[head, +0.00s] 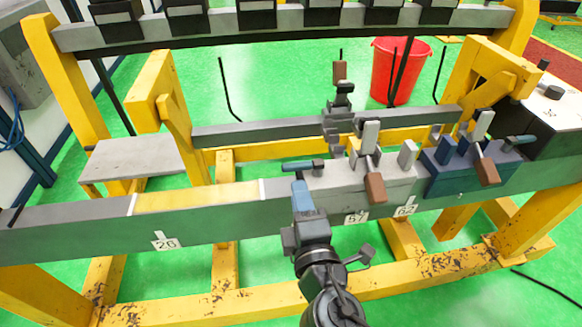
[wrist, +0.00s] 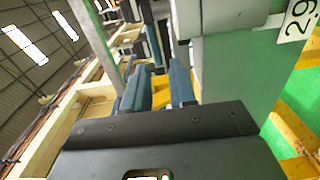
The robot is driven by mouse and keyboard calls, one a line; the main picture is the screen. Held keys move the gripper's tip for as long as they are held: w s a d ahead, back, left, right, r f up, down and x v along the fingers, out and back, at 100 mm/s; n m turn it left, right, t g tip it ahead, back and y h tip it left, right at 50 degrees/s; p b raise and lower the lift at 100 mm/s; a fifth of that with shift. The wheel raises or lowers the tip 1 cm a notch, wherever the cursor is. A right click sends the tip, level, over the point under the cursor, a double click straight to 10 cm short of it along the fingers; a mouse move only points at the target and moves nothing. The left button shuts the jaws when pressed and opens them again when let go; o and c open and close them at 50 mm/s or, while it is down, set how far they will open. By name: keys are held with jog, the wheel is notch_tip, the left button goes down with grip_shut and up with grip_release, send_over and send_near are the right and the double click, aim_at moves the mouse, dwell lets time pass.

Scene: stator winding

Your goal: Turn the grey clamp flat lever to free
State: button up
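The grey clamp (head: 345,187) sits on the long grey beam, right of centre in the head view. Its flat lever (head: 302,165) has a dark teal handle pointing left from the clamp's left end. A second lever on it, with a brown grip (head: 375,187), hangs over the front. My gripper (head: 301,192) is in front of the flat lever's handle, its blue fingers reaching up towards it. Contact cannot be told. In the wrist view the two fingers (wrist: 158,88) stand apart with background showing between them. A dark upright part lies beyond the tips, partly hidden.
A blue clamp (head: 450,177) with its own brown-gripped lever stands right of the grey one. The beam (head: 80,224) is clear to the left. A yellow frame (head: 228,262) surrounds it. A red bucket (head: 402,72) stands behind.

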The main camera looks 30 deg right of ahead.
aim_at(293, 171)
jog(key=x, duration=0.2)
jog(key=p+x, duration=0.1)
jog(key=x, duration=0.2)
jog(key=p+x, duration=0.1)
jog(key=x, duration=0.2)
jog(key=shift+w+r, duration=0.1)
jog(key=shift+r, duration=0.25)
grip_shut()
